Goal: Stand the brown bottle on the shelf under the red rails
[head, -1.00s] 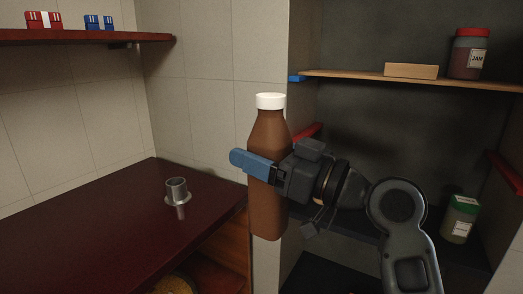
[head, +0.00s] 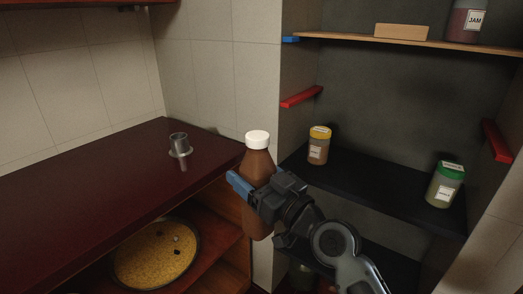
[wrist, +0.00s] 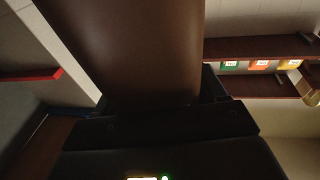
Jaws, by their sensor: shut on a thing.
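The brown bottle (head: 258,170) with a white cap is upright in my gripper (head: 250,188), in front of the wall edge between the counter and the alcove. My gripper is shut around its body. In the wrist view the bottle (wrist: 135,45) fills the upper middle. The red rails are on the alcove's side walls, one at the left (head: 301,97) and one at the right (head: 496,141). Below them is a dark shelf (head: 375,185). The bottle is apart from this shelf, to its left and nearer to me.
On the dark shelf stand a yellow-lidded jar (head: 319,146) at the back left and a green-lidded jar (head: 445,186) at the right, with free room between. A wooden shelf (head: 350,40) above holds a block and a jam jar. A dark red counter (head: 100,190) is left.

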